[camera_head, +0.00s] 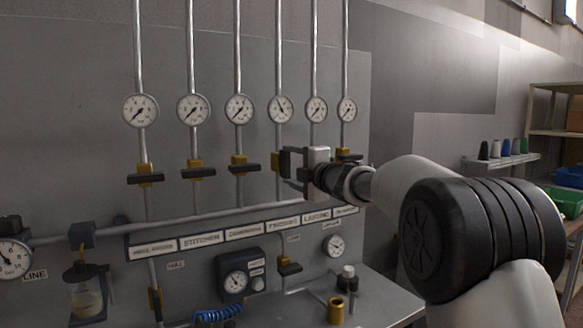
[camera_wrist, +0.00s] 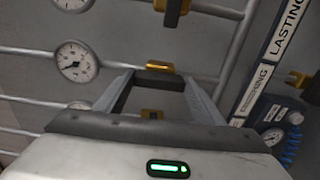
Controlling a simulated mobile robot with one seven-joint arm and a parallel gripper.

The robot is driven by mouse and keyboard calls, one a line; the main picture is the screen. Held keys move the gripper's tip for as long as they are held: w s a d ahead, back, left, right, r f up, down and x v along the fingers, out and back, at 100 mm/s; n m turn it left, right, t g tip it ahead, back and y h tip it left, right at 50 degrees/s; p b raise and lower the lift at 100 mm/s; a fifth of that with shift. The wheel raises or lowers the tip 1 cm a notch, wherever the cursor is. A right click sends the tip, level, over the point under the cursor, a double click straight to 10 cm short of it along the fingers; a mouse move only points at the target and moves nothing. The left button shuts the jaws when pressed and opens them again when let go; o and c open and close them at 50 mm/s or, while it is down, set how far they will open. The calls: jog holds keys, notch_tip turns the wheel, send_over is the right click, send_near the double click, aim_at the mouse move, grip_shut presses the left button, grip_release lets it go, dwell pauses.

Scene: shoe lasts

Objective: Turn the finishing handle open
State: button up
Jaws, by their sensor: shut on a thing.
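The finishing valve has a yellow body (camera_head: 277,161) on the fourth pipe from the left, above the FINISHING label (camera_head: 284,222). In the wrist view its dark handle (camera_wrist: 158,77) lies between my fingertips, running along its pipe. My gripper (camera_head: 294,162) is shut on this handle and partly hides it in the head view. The yellow body also shows in the wrist view (camera_wrist: 160,66). The gauge above, the finishing gauge (camera_head: 281,109), has its needle pointing up-left, unlike its neighbours.
The cementing handle (camera_head: 239,167) on the left and the lasting handle (camera_wrist: 172,10) lie across their pipes. A sloping header pipe (camera_head: 215,215) runs below the valves.

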jog(key=o, duration=1.1)
jog(key=shift+c, duration=0.2)
jog(key=b+v, duration=0.1)
jog(key=v, duration=1.6)
jog(key=shift+s+d+b, duration=0.2)
jog(key=shift+b, duration=0.1)
